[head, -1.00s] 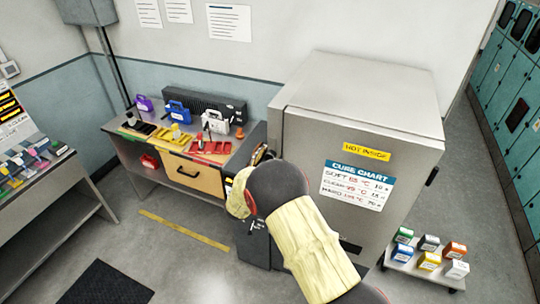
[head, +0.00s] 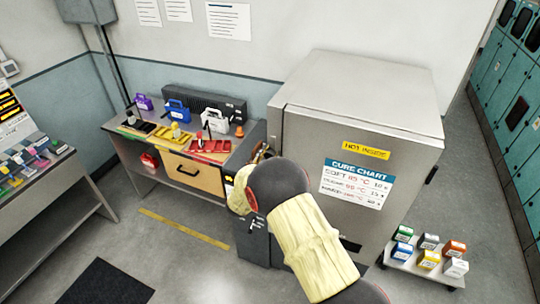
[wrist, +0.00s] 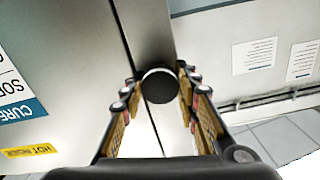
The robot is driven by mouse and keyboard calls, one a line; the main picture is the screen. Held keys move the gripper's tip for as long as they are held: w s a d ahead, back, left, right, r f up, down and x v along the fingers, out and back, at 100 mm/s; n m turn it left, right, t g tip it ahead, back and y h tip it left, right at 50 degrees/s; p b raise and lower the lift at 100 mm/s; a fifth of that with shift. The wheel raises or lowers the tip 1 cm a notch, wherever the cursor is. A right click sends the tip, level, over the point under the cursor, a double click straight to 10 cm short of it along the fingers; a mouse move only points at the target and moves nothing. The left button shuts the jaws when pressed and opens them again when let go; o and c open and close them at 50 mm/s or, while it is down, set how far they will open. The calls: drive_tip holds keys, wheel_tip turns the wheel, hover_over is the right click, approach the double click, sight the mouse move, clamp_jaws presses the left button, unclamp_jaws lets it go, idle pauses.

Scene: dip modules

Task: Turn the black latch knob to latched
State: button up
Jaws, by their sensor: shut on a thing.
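The black latch knob (wrist: 160,87) is a round black knob with a pale rim on the grey metal cabinet, at the seam of its door, in the wrist view. My gripper (wrist: 158,92) has one finger on each side of the knob and is shut on it. Whether the knob stands at latched cannot be told. In the head view my arm covers the knob and the gripper. The cabinet (head: 365,108) carries a blue and white cure chart (head: 356,186) and a yellow hot inside label (head: 366,149).
A workbench (head: 150,180) with coloured jugs and trays stands left of the cabinet. A low cart (head: 400,266) with several small boxes is at the cabinet's right. Teal lockers (head: 510,100) line the right wall.

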clamp_jaws()
drive_tip(key=shift+f+m+b, duration=0.1)
drive_tip(key=shift+m+b, duration=0.2)
drive_tip(key=shift+b, duration=0.3)
drive_tip(key=m+b, duration=0.2)
drive_tip(key=b, duration=0.3)
drive_tip(key=shift+f, duration=0.2)
drive_tip(key=m+b, duration=0.5)
drive_tip(key=b, duration=0.5)
drive_tip(key=shift+f+m, duration=0.1)
drive_tip(key=shift+m, duration=0.3)
drive_tip(key=m+b, duration=0.4)
drive_tip(key=b, duration=0.3)
drive_tip(key=shift+d+b, duration=0.1)
drive_tip(key=shift+b, duration=0.25)
drive_tip(key=m+b, duration=0.5)
drive_tip(key=b, duration=0.2)
drive_tip(key=shift+m, duration=0.4)
